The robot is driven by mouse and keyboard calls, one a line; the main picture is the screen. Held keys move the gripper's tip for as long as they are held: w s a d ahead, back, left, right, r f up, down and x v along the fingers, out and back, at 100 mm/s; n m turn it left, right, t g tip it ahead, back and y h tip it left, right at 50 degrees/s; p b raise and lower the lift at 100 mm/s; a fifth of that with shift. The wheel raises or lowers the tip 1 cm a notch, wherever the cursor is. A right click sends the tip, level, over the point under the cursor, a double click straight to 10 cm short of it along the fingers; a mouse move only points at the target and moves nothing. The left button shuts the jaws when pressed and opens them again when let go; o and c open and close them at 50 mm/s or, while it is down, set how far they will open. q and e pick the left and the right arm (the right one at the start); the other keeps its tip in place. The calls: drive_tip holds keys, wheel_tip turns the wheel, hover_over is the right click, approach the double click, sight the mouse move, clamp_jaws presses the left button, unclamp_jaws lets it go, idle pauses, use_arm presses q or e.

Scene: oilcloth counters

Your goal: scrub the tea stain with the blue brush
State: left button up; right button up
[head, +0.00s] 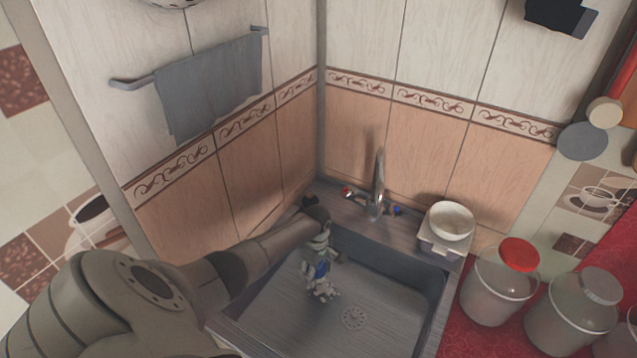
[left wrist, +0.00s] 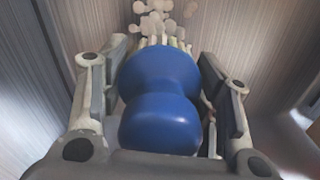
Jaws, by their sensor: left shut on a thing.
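The blue brush (head: 322,268) is in the sink, with its rounded blue handle (left wrist: 160,90) filling the middle of the left wrist view. Its pale bristles show just beyond the handle. My left gripper (head: 320,262) is shut on the handle, with one finger on each side. A cluster of pale, tan-white round spots (left wrist: 155,16), perhaps the tea stain or suds, lies just beyond the bristles. Whitish blobs also show beside the brush in the head view (head: 322,293). I cannot tell whether the bristles touch the sink floor. My right gripper is not in view.
Lidded jars (head: 498,285) stand on the red cloth at right. A towel (head: 210,88) hangs left.

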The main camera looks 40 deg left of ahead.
use_arm(q)
drive_tip(key=shift+r+p, duration=0.6)
drive_tip(key=shift+r, duration=0.35)
drive_tip(key=shift+d+r, duration=0.15)
drive_tip(key=shift+r, duration=0.05)
drive_tip(key=shift+f, duration=0.15)
